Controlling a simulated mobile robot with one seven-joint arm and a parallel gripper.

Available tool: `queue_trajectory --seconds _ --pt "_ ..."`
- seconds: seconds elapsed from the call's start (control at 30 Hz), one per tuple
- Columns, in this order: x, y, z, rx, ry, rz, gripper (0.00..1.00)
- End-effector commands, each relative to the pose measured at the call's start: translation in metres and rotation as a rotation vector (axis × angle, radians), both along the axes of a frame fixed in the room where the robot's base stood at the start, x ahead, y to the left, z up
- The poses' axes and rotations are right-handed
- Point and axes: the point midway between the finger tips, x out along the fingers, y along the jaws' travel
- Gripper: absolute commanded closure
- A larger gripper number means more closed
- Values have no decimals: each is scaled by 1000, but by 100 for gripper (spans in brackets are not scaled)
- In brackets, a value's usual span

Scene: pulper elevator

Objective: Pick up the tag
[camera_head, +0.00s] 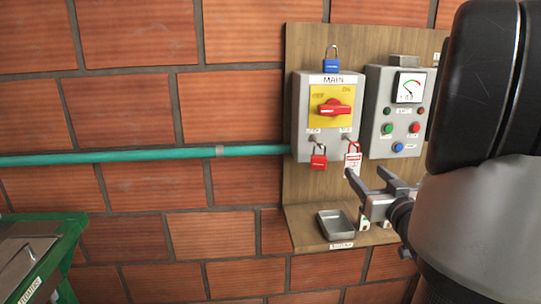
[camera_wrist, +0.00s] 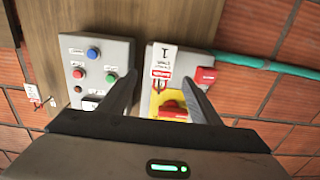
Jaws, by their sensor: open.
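A white tag (camera_head: 353,160) with a red band hangs by a red loop at the lower right of the grey MAIN switch box. In the wrist view the tag (camera_wrist: 163,58) appears upside down, between the lines of my two fingers. My gripper (camera_head: 366,174) is open and empty, with its fingertips close below and to the right of the tag in the head view. In the wrist view the gripper (camera_wrist: 163,80) has its fingers spread to either side of the tag. I cannot tell whether they touch it.
A red padlock (camera_head: 318,160) hangs just left of the tag. The MAIN box (camera_head: 302,118) has a red rotary handle (camera_head: 334,107), with a blue padlock (camera_head: 331,66) above. A meter box (camera_head: 375,140) stands to the right. A small metal tray (camera_head: 336,225) sits on the wooden shelf below.

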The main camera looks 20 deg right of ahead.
Motion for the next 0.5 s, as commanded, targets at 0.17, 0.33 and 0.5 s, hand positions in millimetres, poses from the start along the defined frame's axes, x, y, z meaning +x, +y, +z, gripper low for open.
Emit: queue_trajectory --seconds 0.17,0.33,0.5 --pt "29 -7 0 0 0 0 42" --pt "40 -9 0 0 0 0 42" --pt "61 -10 1 1 -1 2 42"
